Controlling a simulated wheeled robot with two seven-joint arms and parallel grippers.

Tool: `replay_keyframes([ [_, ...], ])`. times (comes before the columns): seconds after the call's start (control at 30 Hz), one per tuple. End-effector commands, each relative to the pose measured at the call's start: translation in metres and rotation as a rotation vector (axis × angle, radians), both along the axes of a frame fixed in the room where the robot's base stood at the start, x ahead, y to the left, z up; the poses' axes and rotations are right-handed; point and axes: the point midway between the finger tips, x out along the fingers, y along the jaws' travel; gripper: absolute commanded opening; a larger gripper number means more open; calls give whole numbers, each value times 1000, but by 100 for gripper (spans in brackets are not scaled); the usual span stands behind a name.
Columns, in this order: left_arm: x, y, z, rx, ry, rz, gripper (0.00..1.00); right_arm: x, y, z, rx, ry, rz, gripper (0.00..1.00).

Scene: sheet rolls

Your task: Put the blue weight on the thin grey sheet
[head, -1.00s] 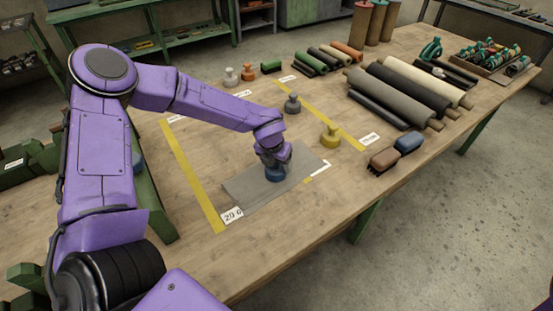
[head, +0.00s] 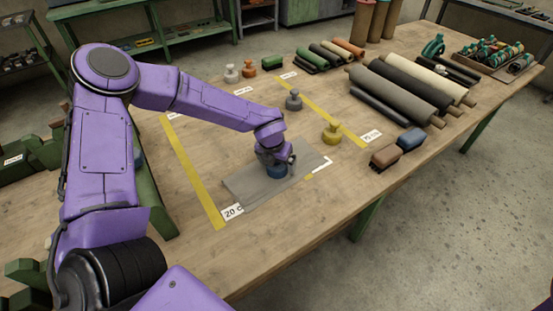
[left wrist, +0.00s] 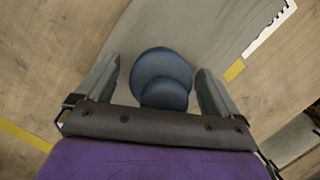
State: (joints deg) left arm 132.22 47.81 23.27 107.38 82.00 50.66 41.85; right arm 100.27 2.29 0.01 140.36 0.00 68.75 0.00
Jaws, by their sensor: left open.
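The thin grey sheet (head: 250,188) lies flat on the table between the yellow tape lines, and it also shows in the left wrist view (left wrist: 205,35). The blue weight (head: 277,172) stands on the sheet under my left gripper (head: 275,160). In the left wrist view the blue weight (left wrist: 160,75) sits between the two open fingers of my left gripper (left wrist: 160,85), with a gap on each side. The weight's top is partly hidden by the gripper in the head view. My right gripper is not in view.
A yellow weight (head: 332,132) and a grey weight (head: 293,100) stand behind the sheet. Large rolls (head: 400,90) fill the right rear. The table left of the sheet is bare.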

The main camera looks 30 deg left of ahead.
Motion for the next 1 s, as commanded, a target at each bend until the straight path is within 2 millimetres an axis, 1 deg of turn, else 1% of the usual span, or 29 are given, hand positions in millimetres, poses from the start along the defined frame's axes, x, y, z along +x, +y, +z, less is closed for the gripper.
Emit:
replay_keyframes([
  [0.1, 1, 0, 21, 1, -4, -2, 95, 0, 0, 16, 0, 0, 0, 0],
  [0.13, 0, 0, 23, 0, -7, 0, 95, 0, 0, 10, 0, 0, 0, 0],
  [0.17, -2, -1, 30, -1, -9, -1, 95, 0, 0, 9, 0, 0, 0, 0],
  [0.3, -12, -2, 68, -2, -11, 0, 95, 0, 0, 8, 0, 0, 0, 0],
  [0.4, -19, -4, 92, -2, -10, 0, 95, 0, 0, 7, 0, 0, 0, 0],
  [0.53, -26, -5, 116, 0, -9, -1, 95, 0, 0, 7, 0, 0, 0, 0],
  [0.6, -28, -5, 124, 0, -7, -1, 95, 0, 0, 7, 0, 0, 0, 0],
  [0.7, -30, -5, 129, 0, -4, 0, 95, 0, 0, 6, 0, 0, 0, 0],
  [1.0, -30, -5, 129, 0, -4, -1, 95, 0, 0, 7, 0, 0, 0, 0],
])
